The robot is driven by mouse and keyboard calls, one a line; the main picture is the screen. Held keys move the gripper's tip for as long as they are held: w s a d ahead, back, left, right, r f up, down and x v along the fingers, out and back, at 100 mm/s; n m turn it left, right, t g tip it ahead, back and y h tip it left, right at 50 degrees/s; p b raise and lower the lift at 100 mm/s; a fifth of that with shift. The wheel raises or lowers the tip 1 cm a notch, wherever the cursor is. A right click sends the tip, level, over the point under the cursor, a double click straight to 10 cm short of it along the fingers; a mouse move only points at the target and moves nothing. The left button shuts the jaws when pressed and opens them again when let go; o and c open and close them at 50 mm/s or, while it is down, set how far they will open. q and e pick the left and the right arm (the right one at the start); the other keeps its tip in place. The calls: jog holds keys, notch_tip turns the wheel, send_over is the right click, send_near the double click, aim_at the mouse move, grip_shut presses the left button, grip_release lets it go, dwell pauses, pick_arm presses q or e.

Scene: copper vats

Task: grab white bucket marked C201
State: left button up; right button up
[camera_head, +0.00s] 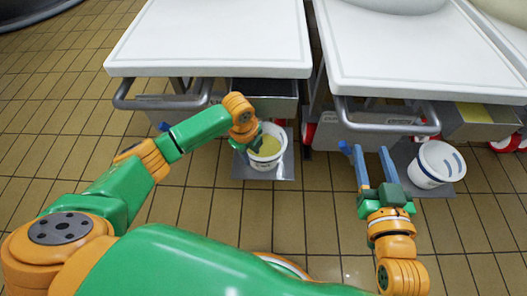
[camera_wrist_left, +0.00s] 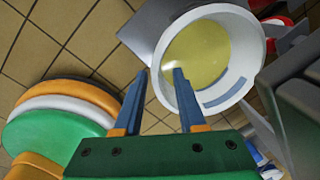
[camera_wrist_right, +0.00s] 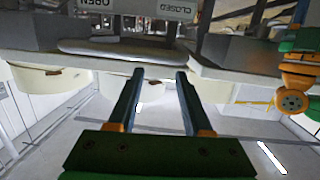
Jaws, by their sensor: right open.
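A white bucket (camera_head: 267,160) with yellow liquid stands on a grey plate below the left white table; it also shows in the left wrist view (camera_wrist_left: 238,90). A second white bucket (camera_head: 430,172) with blue marks stands on another plate at the right. I cannot read C201 on either. My left gripper (camera_head: 252,142) is at the left rim of the liquid-holding bucket. In the left wrist view its fingers (camera_wrist_left: 159,72) are apart, one seeming over the bucket's inside and one outside the rim. My right gripper (camera_head: 367,148) is open and empty, left of the second bucket.
Two white-topped tables (camera_head: 215,40) (camera_head: 425,60) stand side by side with grey bar handles below their front edges. Grey bins (camera_head: 262,98) hang beneath, above the buckets. The tiled floor at the left is clear. OPEN and CLOSED signs (camera_wrist_right: 173,10) show in the right wrist view.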

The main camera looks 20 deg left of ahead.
pick_arm(q)
jog(key=shift+w+f+b, duration=0.1)
jog(key=shift+f+b, duration=0.4)
jog(key=shift+f, duration=0.25)
jog(key=shift+w+f+b, duration=0.1)
jog(key=shift+f+b, duration=0.25)
jog(key=shift+f, duration=0.2)
pick_arm(e)
notch_tip(320, 180, up, 13)
jog(key=s+a+n+t+y, duration=0.1)
jog(key=s+t+y, duration=0.1)
jog(key=t, duration=0.5)
jog(key=shift+s+y, duration=0.35)
jog(key=shift+y, duration=0.25)
pick_arm(q)
grip_shut()
pick_arm(e)
jog(key=shift+a+f, duration=0.1)
